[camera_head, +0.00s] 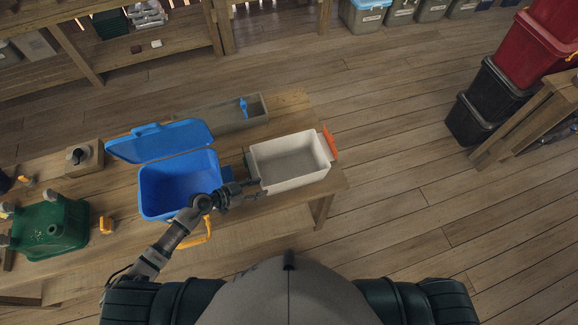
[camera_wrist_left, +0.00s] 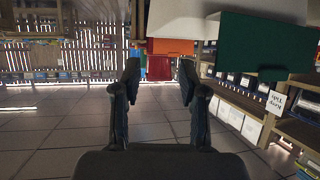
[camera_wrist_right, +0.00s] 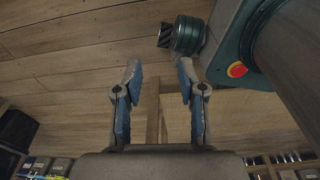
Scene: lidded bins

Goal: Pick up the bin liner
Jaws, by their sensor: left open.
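A white, open-topped rectangular tub, apparently the bin liner (camera_head: 297,184), stands empty on the table with an orange handle (camera_head: 331,143) at its right end. Left of it is a blue bin (camera_head: 170,203) with its blue lid (camera_head: 160,141) swung open; its inside looks empty. My left gripper (camera_head: 256,188) is open at the tub's left end; I cannot tell whether it touches. The left wrist view shows its spread fingers (camera_wrist_left: 160,80) with nothing between them. My right gripper (camera_wrist_right: 160,75) is open and empty in the right wrist view and does not show in the head view.
A grey tray (camera_head: 228,116) holding a blue item lies behind the blue bin. A green container (camera_head: 48,228) is at the table's left. Dark and red bins (camera_head: 495,90) are stacked at the right. The floor (camera_head: 400,170) right of the table is clear.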

